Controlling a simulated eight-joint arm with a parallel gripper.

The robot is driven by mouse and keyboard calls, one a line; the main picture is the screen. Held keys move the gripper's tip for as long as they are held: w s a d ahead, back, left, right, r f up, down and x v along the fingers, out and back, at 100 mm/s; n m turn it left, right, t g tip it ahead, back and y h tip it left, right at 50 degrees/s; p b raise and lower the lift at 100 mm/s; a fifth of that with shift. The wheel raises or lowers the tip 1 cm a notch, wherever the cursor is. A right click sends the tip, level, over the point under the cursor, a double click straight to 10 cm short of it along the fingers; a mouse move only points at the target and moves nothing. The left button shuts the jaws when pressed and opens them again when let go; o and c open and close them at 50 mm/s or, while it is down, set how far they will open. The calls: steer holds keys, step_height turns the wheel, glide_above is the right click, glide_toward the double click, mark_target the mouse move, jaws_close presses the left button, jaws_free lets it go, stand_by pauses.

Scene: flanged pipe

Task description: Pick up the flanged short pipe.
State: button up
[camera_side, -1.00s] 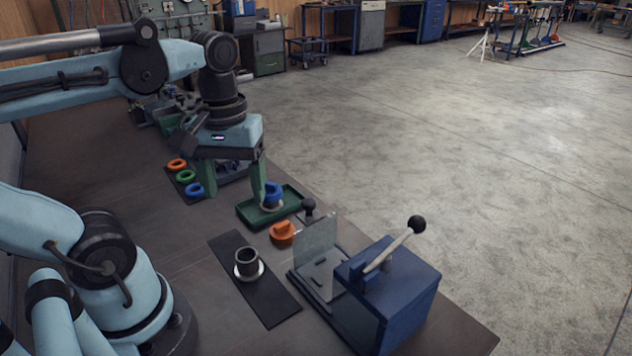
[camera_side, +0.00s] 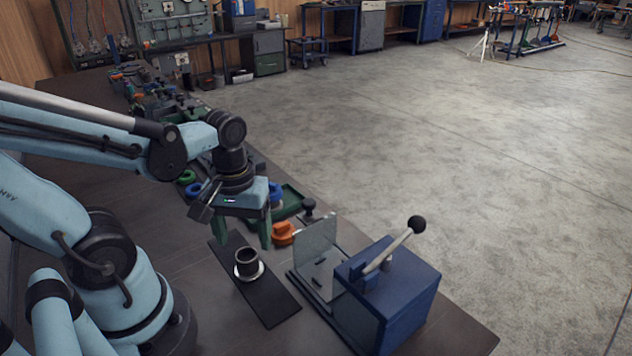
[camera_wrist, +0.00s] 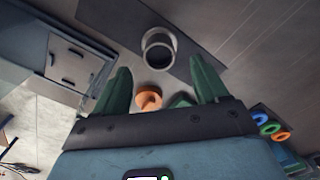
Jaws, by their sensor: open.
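The flanged short pipe (camera_side: 247,262) is a short dark cylinder with a pale flange at its foot. It stands upright on a black mat (camera_side: 275,303) on the bench. It also shows in the wrist view (camera_wrist: 158,48), where I look into its open end. My gripper (camera_side: 243,240) has two green fingers, spread apart and empty. It is above and just behind the pipe in the side view, apart from it. In the wrist view the pipe lies beyond the fingertips (camera_wrist: 159,68), roughly centred between them.
An orange part (camera_side: 283,234) sits right of my gripper. A blue box with a lever (camera_side: 392,290) and a clear upright plate (camera_side: 316,248) stand to the right of the mat. A green tray (camera_side: 291,200) and coloured rings (camera_wrist: 270,127) lie behind.

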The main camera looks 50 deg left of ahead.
mark_target(247, 253)
steer(key=shift+f, duration=2.9)
steer(key=c, duration=1.2)
